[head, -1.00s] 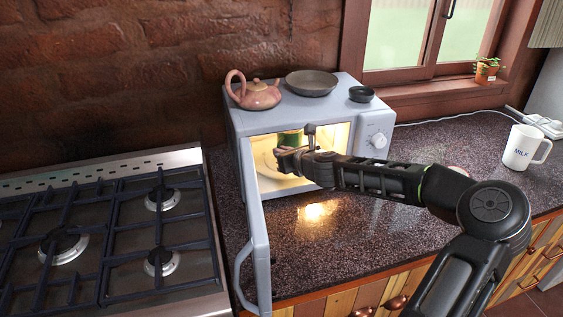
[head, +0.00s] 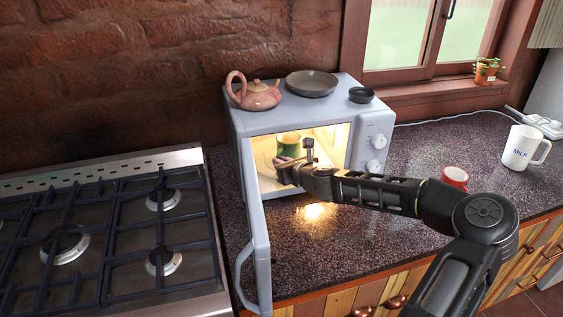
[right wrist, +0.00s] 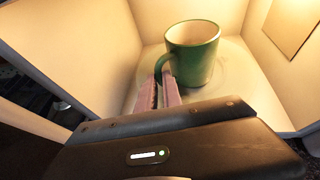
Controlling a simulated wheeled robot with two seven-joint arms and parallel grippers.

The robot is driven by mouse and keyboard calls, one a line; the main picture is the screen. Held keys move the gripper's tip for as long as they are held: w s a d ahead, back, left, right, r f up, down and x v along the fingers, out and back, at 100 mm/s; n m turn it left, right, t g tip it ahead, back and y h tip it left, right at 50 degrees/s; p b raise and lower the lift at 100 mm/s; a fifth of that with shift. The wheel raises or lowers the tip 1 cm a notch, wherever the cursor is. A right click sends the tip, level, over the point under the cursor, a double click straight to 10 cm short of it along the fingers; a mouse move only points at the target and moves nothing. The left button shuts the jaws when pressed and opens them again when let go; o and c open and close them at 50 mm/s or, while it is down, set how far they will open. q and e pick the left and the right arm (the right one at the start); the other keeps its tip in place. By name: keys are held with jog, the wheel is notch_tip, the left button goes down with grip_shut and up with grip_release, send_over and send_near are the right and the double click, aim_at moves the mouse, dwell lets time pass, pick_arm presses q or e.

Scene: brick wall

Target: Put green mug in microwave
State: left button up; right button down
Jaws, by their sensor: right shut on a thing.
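The green mug (head: 288,150), with a pale inside, is upright inside the lit microwave (head: 365,125), whose door (head: 258,225) stands open to the left. It also shows in the right wrist view (right wrist: 195,58), over the round plate at the chamber's floor; whether its base touches is hard to tell. My right gripper (head: 286,162) reaches in through the opening. In the right wrist view its pinkish fingers (right wrist: 160,88) are shut on the mug's handle at the mug's left side. My left gripper is not in view.
A teapot (head: 257,95), a grey dish (head: 312,84) and a small dark bowl (head: 361,95) stand on the microwave. A red mug (head: 455,177) and a white milk mug (head: 524,148) stand on the counter (head: 410,150) to the right. A gas stove (head: 110,235) is at left.

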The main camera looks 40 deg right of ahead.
jog(key=shift+f, duration=0.1)
jog(key=c, duration=1.5)
grip_release()
jog(key=v, duration=1.2)
